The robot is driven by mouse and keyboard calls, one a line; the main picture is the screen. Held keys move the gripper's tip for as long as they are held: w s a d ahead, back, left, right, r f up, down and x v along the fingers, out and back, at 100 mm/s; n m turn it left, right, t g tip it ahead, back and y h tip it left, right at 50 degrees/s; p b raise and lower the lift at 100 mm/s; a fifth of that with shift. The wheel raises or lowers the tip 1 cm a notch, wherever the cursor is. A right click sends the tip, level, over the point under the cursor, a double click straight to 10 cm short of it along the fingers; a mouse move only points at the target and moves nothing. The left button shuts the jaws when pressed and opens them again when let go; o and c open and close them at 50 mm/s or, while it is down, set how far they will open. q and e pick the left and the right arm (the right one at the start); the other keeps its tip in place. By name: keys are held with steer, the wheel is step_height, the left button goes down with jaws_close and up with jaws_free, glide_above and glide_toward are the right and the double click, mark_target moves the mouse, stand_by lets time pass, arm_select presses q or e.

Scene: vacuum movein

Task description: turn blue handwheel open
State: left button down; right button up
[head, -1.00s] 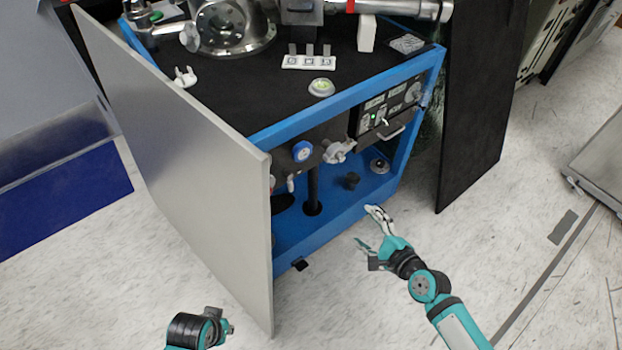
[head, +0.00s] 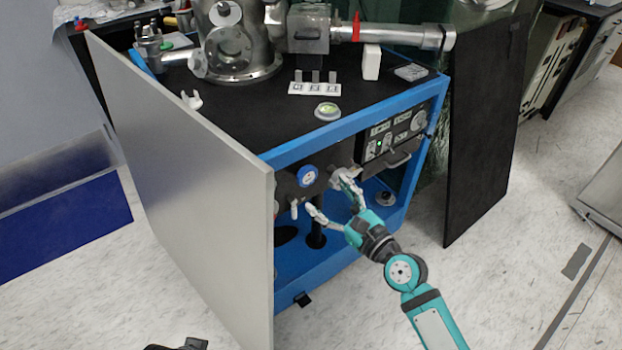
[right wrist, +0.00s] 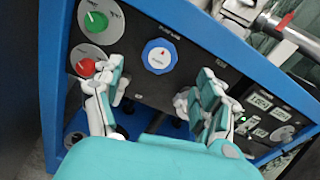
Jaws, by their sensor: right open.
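The blue handwheel (head: 307,175) is on the dark front panel inside the blue-framed cabinet. In the right wrist view, the blue handwheel (right wrist: 160,57) has a pale face with a red mark at the top. My right gripper (head: 327,193) is open and empty, in front of the panel, its fingers pointing at it and a little below and right of the wheel in the head view. In the right wrist view, its fingers (right wrist: 160,80) are spread either side below the wheel and do not visibly touch it. My left gripper is not visible; only a dark part of that arm shows at the bottom edge.
A grey panel door (head: 190,180) stands at the cabinet's left and a black door (head: 482,130) at its right. A green knob (right wrist: 96,21) and a red knob (right wrist: 86,67) sit left of the wheel. Metal vacuum parts (head: 235,45) stand on top.

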mark_target(309, 177)
steer(key=x, duration=0.6)
steer(key=shift+b, duration=0.4)
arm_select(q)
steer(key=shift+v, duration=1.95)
arm_select(e)
steer(key=shift+w+a, duration=0.35)
steer(key=shift+w, duration=0.1)
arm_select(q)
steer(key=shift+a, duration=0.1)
arm_select(e)
steer(key=c, duration=1.2)
steer(key=shift+o, duration=0.2)
